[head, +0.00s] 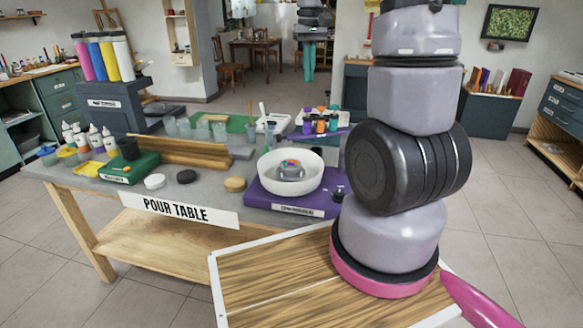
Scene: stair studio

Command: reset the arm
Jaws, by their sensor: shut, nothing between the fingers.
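My arm rises on the right of the head view from a pink ring at its base, and its grey links run up out of the top edge. My gripper is not in view, so its fingers cannot be seen. The arm stands in front of the right end of the pour table (107,190) and hides part of what is behind it.
On the table are a white bowl (263,180) on a purple stand (300,203), several bottles, cups (203,130), pucks (186,177) and a wooden trough (180,152). Upright colored tubes (103,58) stand at the back left. Bare tiled floor (520,225) lies to the right.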

